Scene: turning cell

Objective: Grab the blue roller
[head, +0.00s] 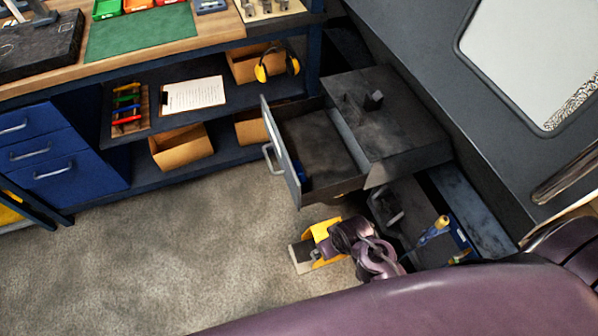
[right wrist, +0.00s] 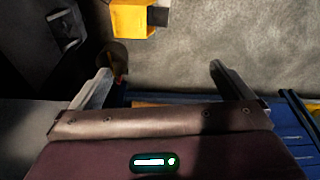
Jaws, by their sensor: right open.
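A small blue thing (head: 301,172) shows at the near end of the open upper drawer (head: 314,140), partly behind its front panel. It is too small to tell if it is the blue roller. In the right wrist view my right gripper (right wrist: 162,68) is open, with its two grey fingers wide apart and nothing clearly between them. In the head view a purple arm part of mine (head: 352,240) is low, in front of the drawers; its fingers cannot be made out. My left gripper is not in view.
A yellow piece (head: 322,228) with a grey end is beside the purple arm part, and a yellow block also shows in the right wrist view (right wrist: 130,18). A yellow-and-blue handle (head: 436,229) stands at the right. Carpet (head: 180,260) is clear at left; a workbench (head: 205,40) stands behind.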

